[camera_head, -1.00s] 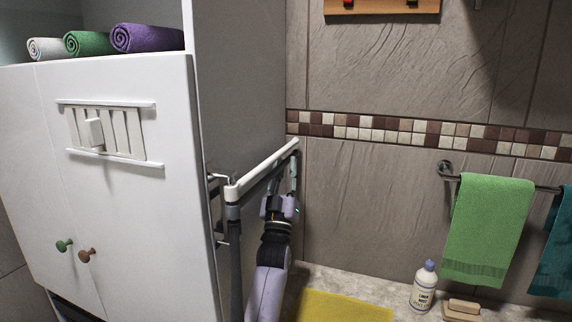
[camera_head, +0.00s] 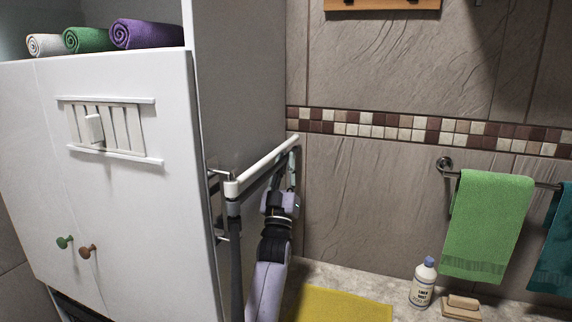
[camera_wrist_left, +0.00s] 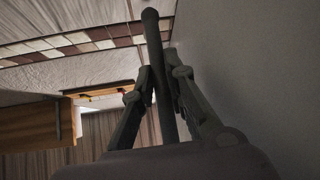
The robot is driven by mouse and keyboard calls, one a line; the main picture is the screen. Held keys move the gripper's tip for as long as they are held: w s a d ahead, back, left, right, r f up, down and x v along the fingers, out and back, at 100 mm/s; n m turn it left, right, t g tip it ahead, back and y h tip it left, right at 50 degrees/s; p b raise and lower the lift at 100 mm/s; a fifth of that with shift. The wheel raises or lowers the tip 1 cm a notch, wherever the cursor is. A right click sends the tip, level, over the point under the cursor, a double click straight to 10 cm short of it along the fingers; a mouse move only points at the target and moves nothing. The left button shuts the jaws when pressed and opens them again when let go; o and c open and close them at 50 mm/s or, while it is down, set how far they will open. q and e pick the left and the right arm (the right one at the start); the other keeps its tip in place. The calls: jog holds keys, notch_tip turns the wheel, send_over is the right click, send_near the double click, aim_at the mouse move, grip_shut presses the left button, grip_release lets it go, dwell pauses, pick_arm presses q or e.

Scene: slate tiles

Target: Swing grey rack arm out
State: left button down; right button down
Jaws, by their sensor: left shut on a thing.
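The rack stands at the side of the white cabinet in the head view. Its pale top bar (camera_head: 262,165) runs from a vertical grey post (camera_head: 234,255) back toward the tiled wall. My left gripper (camera_head: 293,168) reaches up under the far part of this bar, close to the wall. In the left wrist view its two fingers (camera_wrist_left: 158,80) are shut on a long dark-looking bar (camera_wrist_left: 153,35) passing between them. I take this bar as the grey rack arm, but the head view does not clearly separate it from the pale bar. My right gripper is not in view.
The white cabinet (camera_head: 130,210) fills the left, with rolled towels on top. A green towel (camera_head: 487,225) hangs on a wall rail. Space right of my arm is free.

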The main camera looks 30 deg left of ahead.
pick_arm(q)
jog(key=shift+d, duration=0.1)
jog(key=s+d+m+h, duration=0.3)
jog(key=d+m+h, duration=0.2)
jog(key=d+h, duration=0.65)
jog(key=s+d+m+h, duration=0.2)
jog(key=d+m+h, duration=0.4)
jog(key=d+h, duration=0.5)
jog(key=s+d+m+g+h, duration=0.4)
jog(key=s+g+h, duration=0.3)
jog(key=s+g, duration=0.2)
jog(key=s+d+m+g+h, duration=0.4)
jog(key=s+g+h, duration=0.3)
jog(key=s+g, duration=0.2)
jog(key=shift+s+d+m+b, duration=0.2)
jog(key=shift+d+m+b, duration=0.05)
jog(key=shift+m+b, duration=0.25)
jog(key=shift+h, duration=0.25)
